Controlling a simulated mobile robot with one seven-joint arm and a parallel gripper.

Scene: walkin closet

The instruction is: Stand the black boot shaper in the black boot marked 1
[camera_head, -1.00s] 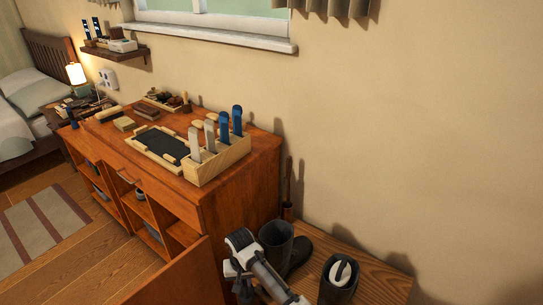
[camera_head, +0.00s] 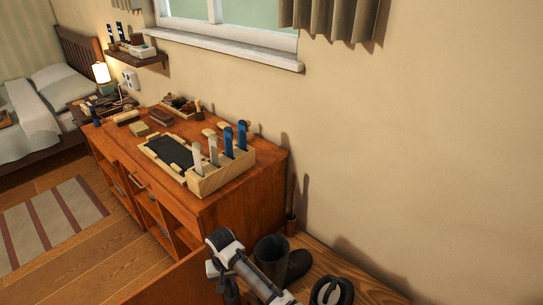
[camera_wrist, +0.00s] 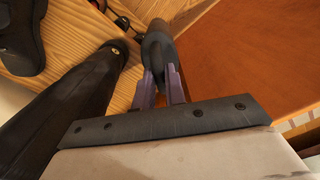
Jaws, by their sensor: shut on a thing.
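My gripper (camera_wrist: 160,88) is shut on the dark, rounded black boot shaper (camera_wrist: 157,48) in the wrist view. The shaper's far end points away from the fingers, and it is beside a tall black boot (camera_wrist: 78,95), not inside it. This boot has a small yellow mark on it, too small to read. A second dark boot (camera_wrist: 20,35) is at the upper left. In the head view one black boot (camera_head: 271,256) stands with its open top showing and looks empty. Another boot (camera_head: 332,291) at the bottom edge has a pale shape in its opening. My gripper is not clear there.
The boots stand on a wooden bench (camera_head: 370,292) against the wall. An orange-brown cabinet (camera_head: 255,200) stands left of it, with a wooden box (camera_head: 222,172) of upright blue and grey handles on top. A brown panel (camera_head: 180,285) stands near my arm.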

